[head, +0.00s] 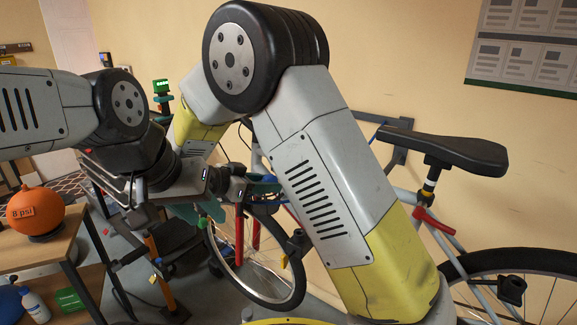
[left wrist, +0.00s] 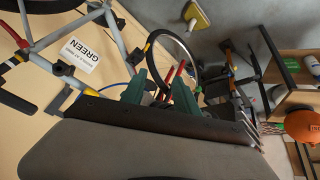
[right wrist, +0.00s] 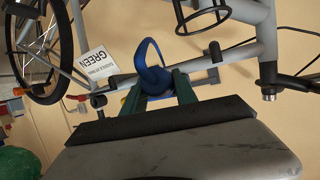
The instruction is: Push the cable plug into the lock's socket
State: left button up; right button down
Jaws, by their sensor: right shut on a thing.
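In the right wrist view my right gripper (right wrist: 158,94) is shut on a thick blue cable (right wrist: 150,58). The cable curls into a loop above the green fingers, in front of a grey bicycle tube. The plug end itself is hidden between the fingers. In the left wrist view my left gripper (left wrist: 159,92) has its green fingers apart, with red parts and a wheel showing beyond them. I see nothing clearly held there. In the head view the arms overlap near the front wheel and hide much of the cable. I cannot make out the lock's socket.
The bicycle, with its black saddle (head: 445,150), stands along the beige wall. A white sign reading GREEN (right wrist: 100,64) is beside its frame. An orange ball (head: 36,211) sits on a wooden shelf unit (head: 45,243) at left. A stand with an orange post (head: 158,270) is nearby.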

aim_at(274, 176)
jog(key=shift+s+a+f+n+y, duration=0.2)
jog(key=shift+s+a, duration=0.15)
jog(key=shift+a, duration=0.15)
jog(key=shift+s+a+f+n+y, duration=0.1)
jog(key=shift+s+a+n, duration=0.15)
jog(key=shift+a, duration=0.25)
jog(key=w+d, duration=0.2)
jog(key=w+d+r, duration=0.1)
jog(key=shift+w+d+r, duration=0.15)
jog(key=shift+w+d, duration=0.2)
jog(key=shift+d, duration=0.05)
